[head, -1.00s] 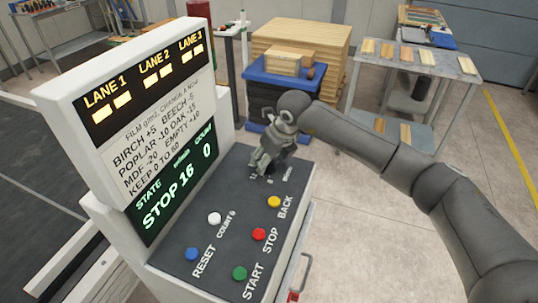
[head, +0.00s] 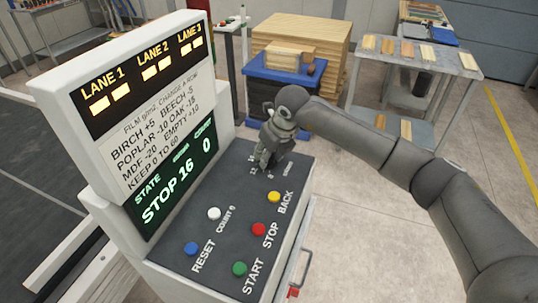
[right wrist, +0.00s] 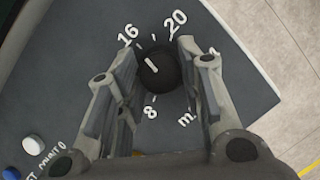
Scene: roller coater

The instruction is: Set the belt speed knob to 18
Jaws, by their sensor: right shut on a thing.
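The belt speed knob (right wrist: 162,72) is a round black knob on the dark panel, with a white pointer line on its top. In the right wrist view the numbers 16 (right wrist: 128,34) and 20 (right wrist: 175,23) are printed above it and 8 (right wrist: 150,112) below. My right gripper (head: 264,170) points down at the panel's far end and is shut on the knob, one finger on each side; in the head view it hides the knob. The green-lettered display (head: 168,192) reads STOP, 16 and 0. My left gripper is not in view.
Blue (head: 191,249), white (head: 214,213), green (head: 239,268), red (head: 259,229) and yellow (head: 274,197) buttons sit on the panel nearer me. The upright display housing (head: 60,110) stands left of the gripper. A blue-topped stand with wood (head: 300,73) is behind.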

